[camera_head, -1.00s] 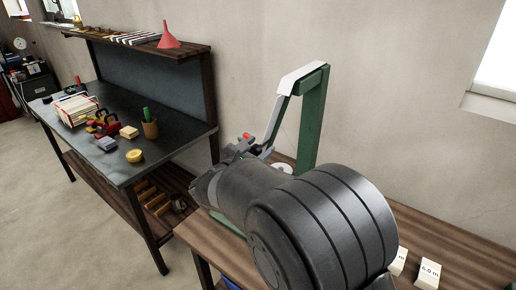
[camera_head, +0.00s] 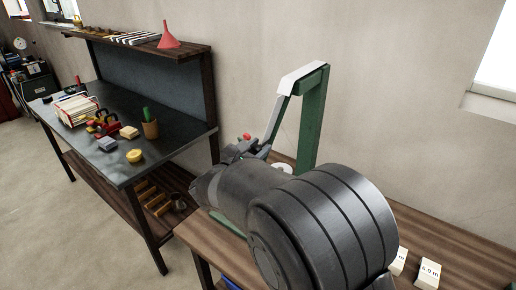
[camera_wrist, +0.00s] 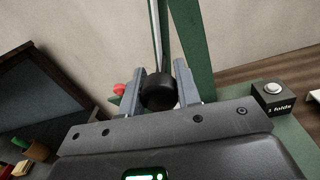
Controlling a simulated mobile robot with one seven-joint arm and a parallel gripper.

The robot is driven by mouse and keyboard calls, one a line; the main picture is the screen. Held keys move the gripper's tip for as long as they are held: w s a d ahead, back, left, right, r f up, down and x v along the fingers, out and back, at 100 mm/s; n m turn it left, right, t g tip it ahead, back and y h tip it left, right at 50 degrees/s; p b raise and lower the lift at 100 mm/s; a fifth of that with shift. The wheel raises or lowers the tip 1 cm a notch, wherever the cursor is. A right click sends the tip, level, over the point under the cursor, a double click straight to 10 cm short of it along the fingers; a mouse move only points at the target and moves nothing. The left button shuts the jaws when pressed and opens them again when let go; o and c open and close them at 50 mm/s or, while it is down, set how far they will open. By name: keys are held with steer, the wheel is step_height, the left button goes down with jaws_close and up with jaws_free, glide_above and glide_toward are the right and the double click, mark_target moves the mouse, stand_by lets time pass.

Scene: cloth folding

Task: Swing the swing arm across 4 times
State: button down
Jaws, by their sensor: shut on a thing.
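My gripper (camera_head: 256,148) is at that end, in the head view partly hidden by my own arm. In the wrist view my gripper (camera_wrist: 160,88) is shut on the knob, one finger on each side.
A small dark box (camera_wrist: 272,97) with a round button and a label ending in "folds" stands right of my gripper. Labelled white blocks (camera_head: 429,273) lie at the bench's right. A dark workbench (camera_head: 88,140) with tools stands left. The wall is close behind the stand.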

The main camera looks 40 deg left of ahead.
steer(key=shift+d, duration=0.1)
steer(key=d+n, duration=0.6)
steer(key=d, duration=0.4)
steer(key=shift+n, duration=0.4)
steer(key=shift+d, duration=0.1)
steer(key=c, duration=1.1)
jaws_free()
